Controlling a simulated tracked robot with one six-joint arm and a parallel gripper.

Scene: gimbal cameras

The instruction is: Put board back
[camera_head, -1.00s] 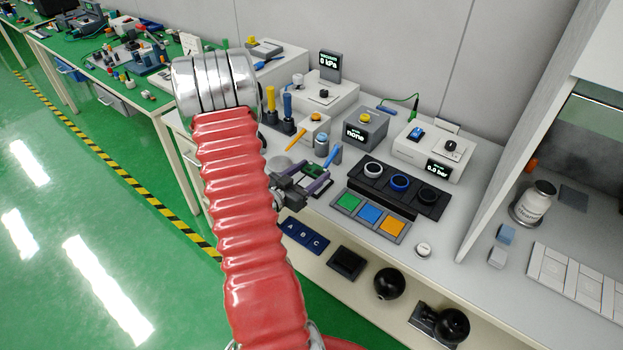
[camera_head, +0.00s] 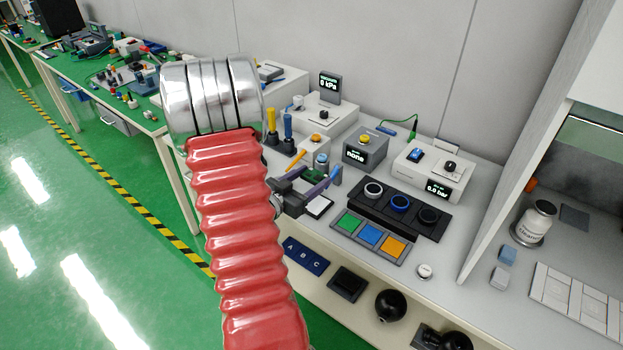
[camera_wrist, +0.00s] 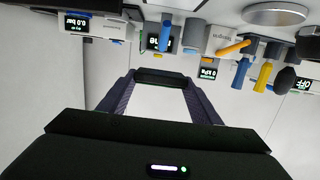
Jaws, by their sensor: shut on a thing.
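My gripper (camera_head: 315,176) is over the left part of the white bench, with its two purple fingers shut on a small dark green board (camera_head: 313,174). In the wrist view the gripper (camera_wrist: 160,80) shows the board as a dark strip (camera_wrist: 160,75) across the fingertips, nearly edge-on. A white square pad with a dark rim (camera_head: 318,207) lies just below the gripper in the head view. My arm hides part of the bench. The gap between board and bench cannot be told.
Behind the gripper stand a "none" display box (camera_head: 365,149), a blue-capped cylinder (camera_head: 321,163) and yellow and blue handles (camera_head: 288,125). To the right are a black three-ring panel (camera_head: 400,207), coloured tiles (camera_head: 371,235) and a bar-display box (camera_head: 433,168).

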